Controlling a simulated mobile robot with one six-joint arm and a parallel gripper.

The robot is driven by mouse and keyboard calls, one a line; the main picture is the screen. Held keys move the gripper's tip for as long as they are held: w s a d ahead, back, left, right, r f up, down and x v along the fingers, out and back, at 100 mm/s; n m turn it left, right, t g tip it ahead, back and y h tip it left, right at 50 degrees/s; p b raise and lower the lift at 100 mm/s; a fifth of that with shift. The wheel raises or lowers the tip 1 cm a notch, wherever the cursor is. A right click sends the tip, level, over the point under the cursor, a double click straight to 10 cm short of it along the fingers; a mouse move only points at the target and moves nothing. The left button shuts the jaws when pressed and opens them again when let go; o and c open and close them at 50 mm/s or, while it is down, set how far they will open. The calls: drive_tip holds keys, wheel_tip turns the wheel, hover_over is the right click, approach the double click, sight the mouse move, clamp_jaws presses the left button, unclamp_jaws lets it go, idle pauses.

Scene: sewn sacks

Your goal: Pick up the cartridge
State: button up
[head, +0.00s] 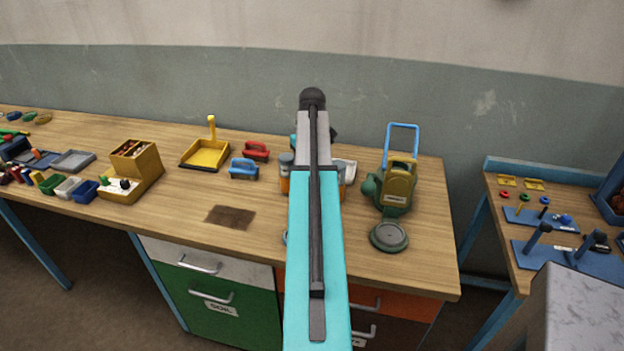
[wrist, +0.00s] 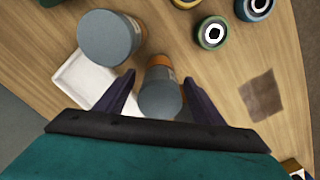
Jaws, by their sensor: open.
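In the wrist view, a grey-topped cylinder with an orange and white side (wrist: 160,95), which I take as the cartridge, stands between the two dark fingers of my gripper (wrist: 159,77). The fingers are apart, one on each side of it, with a visible gap at least on the left. A larger grey-topped cylinder (wrist: 112,38) stands up and left of it, outside the left finger. In the head view my arm hides the gripper and much of this spot. A grey-topped orange cylinder (head: 285,178) shows at the arm's left edge; I cannot tell which one it is.
A white tray (wrist: 72,78) lies beside the left finger. A green and yellow device (head: 398,185) stands to the right, a blue-handled tool (head: 243,169) to the left.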

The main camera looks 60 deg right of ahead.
idle(0.3)
drive_tip(key=c, duration=1.4)
drive_tip(key=shift+r, duration=0.1)
drive_tip(key=shift+r+b, duration=1.25)
drive_tip(key=shift+r, duration=3.65)
drive_tip(key=shift+r, duration=0.1)
